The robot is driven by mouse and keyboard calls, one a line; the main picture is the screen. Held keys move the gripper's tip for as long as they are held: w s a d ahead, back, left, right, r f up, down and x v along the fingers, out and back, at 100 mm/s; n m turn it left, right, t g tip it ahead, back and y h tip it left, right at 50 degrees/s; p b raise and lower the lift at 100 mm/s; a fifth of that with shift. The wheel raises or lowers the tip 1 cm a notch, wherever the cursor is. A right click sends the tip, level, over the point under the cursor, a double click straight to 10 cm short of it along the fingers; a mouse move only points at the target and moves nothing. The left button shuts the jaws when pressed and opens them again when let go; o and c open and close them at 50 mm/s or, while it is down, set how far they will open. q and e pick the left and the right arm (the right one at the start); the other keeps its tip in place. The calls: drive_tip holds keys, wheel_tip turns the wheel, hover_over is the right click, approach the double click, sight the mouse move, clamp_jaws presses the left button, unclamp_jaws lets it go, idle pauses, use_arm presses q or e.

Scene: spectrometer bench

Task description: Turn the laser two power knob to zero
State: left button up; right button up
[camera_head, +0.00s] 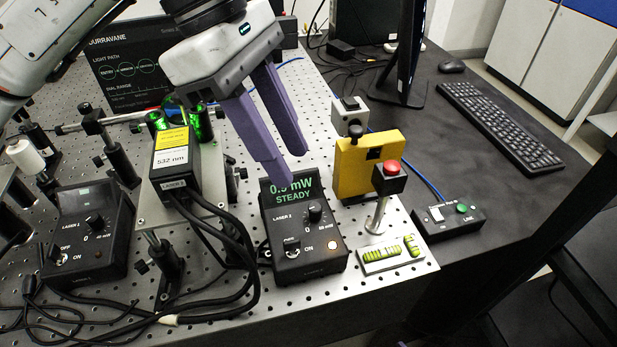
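The laser two controller (303,256) is a black box at the centre of the perforated bench. Its display (290,190) shows a low mW reading and "STEADY" in green; a fingertip comes close to the reading, so its first digits are hard to read. The power knob (315,213) is small and black, above a "0" to "60 mW" scale. My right gripper is out of view.
A similar black controller (88,238) stands at the left. A 532 nm laser head (175,162) with thick black cables is between them.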

sight(314, 207)
use_arm(q)
drive_tip(key=x, duration=0.8)
clamp_jaws()
